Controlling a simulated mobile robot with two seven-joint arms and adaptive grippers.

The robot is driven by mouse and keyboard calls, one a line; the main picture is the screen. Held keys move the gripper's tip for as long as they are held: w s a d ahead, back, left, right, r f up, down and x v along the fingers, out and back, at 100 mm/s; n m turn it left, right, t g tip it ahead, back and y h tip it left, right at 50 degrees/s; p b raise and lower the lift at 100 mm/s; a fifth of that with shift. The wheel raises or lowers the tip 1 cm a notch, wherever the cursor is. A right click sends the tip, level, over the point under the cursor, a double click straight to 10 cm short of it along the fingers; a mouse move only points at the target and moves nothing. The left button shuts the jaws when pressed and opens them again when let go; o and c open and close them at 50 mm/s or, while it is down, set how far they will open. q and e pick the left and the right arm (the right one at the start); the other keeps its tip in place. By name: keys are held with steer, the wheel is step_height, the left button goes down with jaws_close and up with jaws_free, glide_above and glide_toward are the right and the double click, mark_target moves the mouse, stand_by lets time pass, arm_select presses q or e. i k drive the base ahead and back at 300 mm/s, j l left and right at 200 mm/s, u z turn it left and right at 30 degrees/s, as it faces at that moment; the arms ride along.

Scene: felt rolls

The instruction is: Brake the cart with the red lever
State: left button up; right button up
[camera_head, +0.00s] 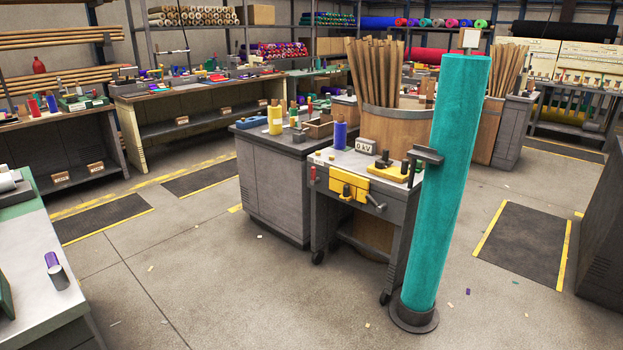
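The cart (337,215) stands in the middle of the view, a grey frame on dark casters with a light top. A small red lever (313,174) sits at the cart's left front corner, just below the top edge. It looks roughly upright, but its exact angle is too small to tell. A yellow block (349,186) is on the cart's front. A tall teal felt roll (447,180) stands at the cart's right side on a round dark base, beside a dark bracket. Neither of my grippers is in view.
A grey cabinet (272,190) stands close on the cart's left. A large wooden tub (393,122) with tubes is behind it. A white-topped bench (38,250) fills the lower left. The floor in front of the cart is open, with small scraps.

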mark_target(314, 180)
steer(key=i+l, duration=0.15)
steer(key=i, duration=0.6)
steer(key=i+l, duration=0.15)
steer(key=i, duration=0.65)
steer(key=l+z, duration=0.05)
